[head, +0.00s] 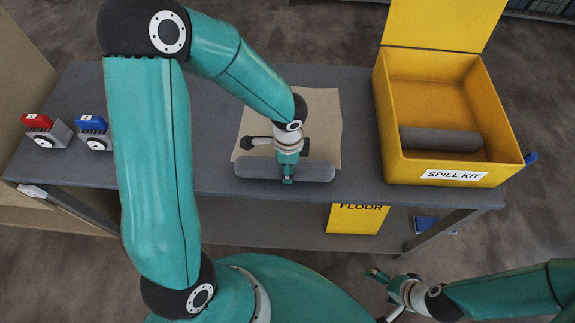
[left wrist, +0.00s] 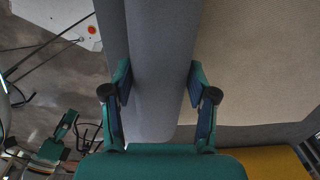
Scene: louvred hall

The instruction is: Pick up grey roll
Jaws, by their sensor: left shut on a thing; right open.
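A long grey roll (head: 315,171) with rounded ends lies across the front of the dark grey table, at the near edge of a brown sheet. My left gripper (head: 287,177) comes down on its middle from above. In the left wrist view the roll (left wrist: 160,45) runs between the two fingers, and my left gripper (left wrist: 158,85) is shut on it. I cannot tell whether the roll is clear of the surface. A second grey roll (head: 440,138) lies inside the yellow spill kit box (head: 395,168). My right gripper (head: 378,296) is open and empty, in front of the table, low at the right.
The brown sheet (head: 325,115) lies on the table (head: 225,180). Red (head: 37,121) and blue (head: 91,122) topped devices stand at the left. The spill kit's lid stands open at the back. A yellow floor sign (head: 357,218) is below the table's front edge.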

